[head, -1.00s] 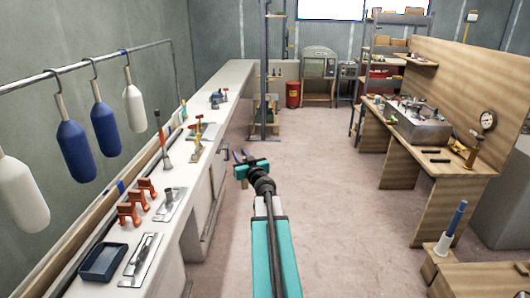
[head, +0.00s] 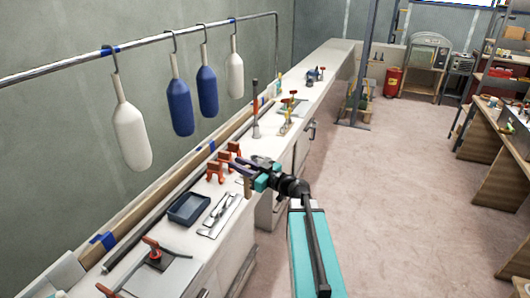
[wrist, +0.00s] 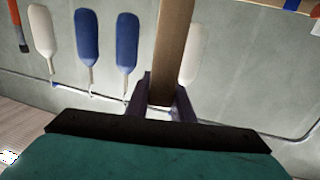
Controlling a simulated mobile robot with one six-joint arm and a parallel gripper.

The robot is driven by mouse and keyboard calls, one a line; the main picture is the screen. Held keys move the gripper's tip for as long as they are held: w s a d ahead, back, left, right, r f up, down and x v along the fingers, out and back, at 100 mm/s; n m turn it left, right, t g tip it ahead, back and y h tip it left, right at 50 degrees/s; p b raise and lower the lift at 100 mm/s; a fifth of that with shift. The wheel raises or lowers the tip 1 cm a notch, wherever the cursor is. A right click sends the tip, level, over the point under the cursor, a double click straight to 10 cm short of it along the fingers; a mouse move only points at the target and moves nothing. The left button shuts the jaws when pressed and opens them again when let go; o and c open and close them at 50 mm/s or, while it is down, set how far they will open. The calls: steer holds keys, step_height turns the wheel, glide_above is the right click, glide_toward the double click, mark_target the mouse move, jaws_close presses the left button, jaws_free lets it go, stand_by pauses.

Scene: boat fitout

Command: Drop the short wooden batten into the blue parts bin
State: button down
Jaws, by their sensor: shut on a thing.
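The short wooden batten (wrist: 172,45) is between the fingers of my gripper (wrist: 163,98) in the wrist view, and its far end runs out of the top of that picture. In the head view my gripper (head: 252,171) is over the counter's front edge, beside the orange clamps. The batten (head: 247,187) shows there only as a small tan piece below the fingers. The blue parts bin (head: 171,219) is a shallow dark-blue tray on the counter, left of and nearer than my gripper. Its inside looks empty.
Orange clamps (head: 216,172) stand just behind the bin, and a metal plate with tools (head: 232,208) lies to its right. White and blue fenders (head: 181,107) hang from a rail above the counter. A red-handled tool (head: 154,250) lies nearer.

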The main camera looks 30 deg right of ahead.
steer(key=s+a+f+n+g+y, duration=0.2)
steer(key=s+a+n+g+y, duration=0.1)
steer(key=a, duration=0.6)
steer(key=s+a+f+n+g+y, duration=0.2)
steer(key=s+a+n+g+y, duration=0.1)
steer(key=a, duration=0.7)
steer(key=shift+s+y, duration=0.35)
steer(key=shift+y, duration=0.25)
steer(key=shift+d+f, duration=0.1)
steer(key=shift+f, duration=0.05)
